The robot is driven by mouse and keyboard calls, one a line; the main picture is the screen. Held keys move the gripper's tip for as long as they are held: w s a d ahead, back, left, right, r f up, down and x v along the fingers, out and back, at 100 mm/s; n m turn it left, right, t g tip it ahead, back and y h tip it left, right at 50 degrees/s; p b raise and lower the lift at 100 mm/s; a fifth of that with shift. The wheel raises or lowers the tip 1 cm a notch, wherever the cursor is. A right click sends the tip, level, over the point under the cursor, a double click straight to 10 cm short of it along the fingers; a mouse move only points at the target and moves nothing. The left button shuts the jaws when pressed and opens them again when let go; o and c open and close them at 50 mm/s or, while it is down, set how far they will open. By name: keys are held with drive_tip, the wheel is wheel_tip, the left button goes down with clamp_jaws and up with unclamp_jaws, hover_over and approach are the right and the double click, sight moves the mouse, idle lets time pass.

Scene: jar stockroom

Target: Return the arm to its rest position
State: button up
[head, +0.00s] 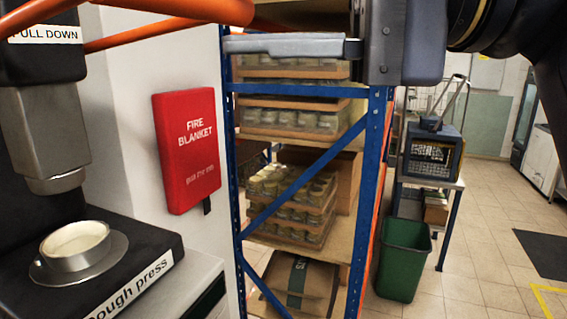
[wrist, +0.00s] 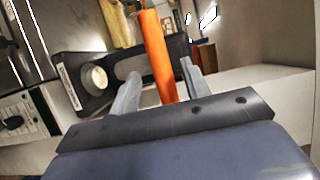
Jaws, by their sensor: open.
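My gripper (head: 232,45) is at the top of the head view, its visible finger pointing left. In the wrist view my gripper (wrist: 160,68) has its two grey fingers apart, with the orange lever (wrist: 152,45) showing between them; I cannot tell whether they touch it. The orange lever (head: 150,32) also crosses the top left of the head view. It belongs to the black dough press (head: 120,262), which has a round metal cup (head: 76,247) with pale contents on its base. The press also shows in the wrist view (wrist: 75,72).
A blue-framed shelf rack (head: 374,150) with trays of jars stands behind my gripper. A red fire blanket case (head: 188,150) hangs on the wall. A green bin (head: 402,260) and a small table with a dark machine (head: 432,155) stand right. Tiled floor there is mostly clear.

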sight(203, 14)
drive_tip(key=a, duration=0.4)
drive_tip(key=a+f, duration=0.1)
drive_tip(key=a, duration=0.1)
drive_tip(key=shift+a, duration=0.25)
drive_tip(key=shift+s, duration=0.1)
drive_tip(key=shift+w+p, duration=0.2)
drive_tip(key=shift+p, duration=0.1)
